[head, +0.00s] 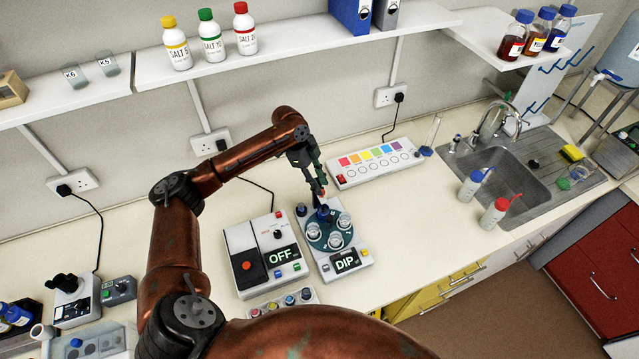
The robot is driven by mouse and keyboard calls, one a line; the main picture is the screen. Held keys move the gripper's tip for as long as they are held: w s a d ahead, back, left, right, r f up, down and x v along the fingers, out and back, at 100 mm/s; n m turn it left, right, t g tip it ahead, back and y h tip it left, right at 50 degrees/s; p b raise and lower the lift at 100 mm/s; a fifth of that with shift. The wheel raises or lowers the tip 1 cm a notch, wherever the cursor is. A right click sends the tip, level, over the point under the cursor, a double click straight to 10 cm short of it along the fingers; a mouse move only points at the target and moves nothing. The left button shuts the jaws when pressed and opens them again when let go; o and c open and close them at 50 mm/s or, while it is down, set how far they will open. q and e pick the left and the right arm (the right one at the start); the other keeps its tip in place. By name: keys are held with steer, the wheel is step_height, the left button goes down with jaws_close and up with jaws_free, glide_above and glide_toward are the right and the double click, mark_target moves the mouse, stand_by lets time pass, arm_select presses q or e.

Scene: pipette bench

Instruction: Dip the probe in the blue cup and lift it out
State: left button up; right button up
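The white dip station (346,262) stands on the bench with "DIP" on its display. Its dark teal round plate (329,246) carries several small clear cups, one at the front (336,241). A small blue part (323,213) shows at the plate's back edge, just under my gripper; I cannot tell whether it is the blue cup or part of the probe. My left gripper (320,188) points down over the back of the plate. A small red spot shows at its fingertips. The fingers are too small and dark to tell their opening. The probe is not clearly visible. My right gripper is out of view.
A white device reading "OFF" (264,284) stands close left of the station. A row of coloured knobs (290,300) is in front. A colour-square panel (374,163) lies behind right.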

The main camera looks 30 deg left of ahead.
arm_select(q)
steer(key=shift+s+r, duration=0.15)
steer(key=shift+r, duration=0.1)
steer(key=v, duration=1.1)
steer(key=shift+a+r, duration=0.25)
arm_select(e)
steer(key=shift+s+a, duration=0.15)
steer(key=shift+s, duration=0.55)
